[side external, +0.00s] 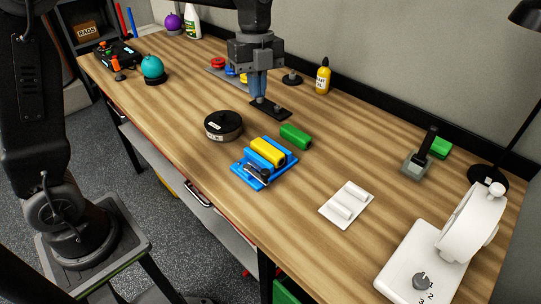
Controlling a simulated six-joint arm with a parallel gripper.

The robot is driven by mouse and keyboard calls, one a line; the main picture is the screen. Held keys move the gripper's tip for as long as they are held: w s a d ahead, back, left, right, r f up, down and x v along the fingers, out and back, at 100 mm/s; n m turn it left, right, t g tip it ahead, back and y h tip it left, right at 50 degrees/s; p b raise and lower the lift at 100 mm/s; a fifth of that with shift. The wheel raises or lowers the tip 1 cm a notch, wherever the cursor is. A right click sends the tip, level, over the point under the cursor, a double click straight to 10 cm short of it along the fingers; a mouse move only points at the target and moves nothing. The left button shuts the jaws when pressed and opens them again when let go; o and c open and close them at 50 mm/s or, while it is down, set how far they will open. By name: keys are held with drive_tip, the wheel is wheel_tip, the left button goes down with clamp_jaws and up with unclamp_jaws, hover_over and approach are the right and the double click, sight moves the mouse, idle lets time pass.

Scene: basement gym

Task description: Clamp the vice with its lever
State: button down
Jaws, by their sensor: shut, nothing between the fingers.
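A small blue vice (239,167) stands near the middle of the workbench. A yellow block (267,151) lies lengthwise between its blue sides. A dark and metallic part, which looks like the lever (258,175), shows at the vice's near-left end; its exact position is too small to tell. My gripper (259,100) points down with its fingers shut and empty. It is behind the vice, apart from it, just over a flat black plate (282,113). I cannot tell whether the fingertips touch that plate.
A green block (295,136) lies just behind the vice, and a round black tin (223,126) is to its left. A white two-roll piece (347,202) and a white machine (470,225) stand to the right. A yellow bottle (323,77) is near the wall.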

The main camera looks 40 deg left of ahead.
drive_tip(key=w+d+f+m+g, duration=0.1)
drive_tip(key=w+f+m+g, duration=0.1)
drive_tip(key=w+f+m, duration=0.4)
drive_tip(key=shift+w+f+m+g+h, duration=0.15)
drive_tip(key=shift+f+m+g+h, duration=0.15)
drive_tip(key=shift+m, duration=0.9)
drive_tip(key=x, duration=0.9)
drive_tip(key=shift+f, duration=0.1)
drive_tip(key=s, duration=0.1)
drive_tip(key=s+d, duration=0.1)
drive_tip(key=s, duration=0.1)
drive_tip(key=shift+d+f, duration=0.2)
drive_tip(key=shift+f, duration=0.2)
drive_tip(key=shift+s+d, duration=0.25)
drive_tip(key=shift+s, duration=0.2)
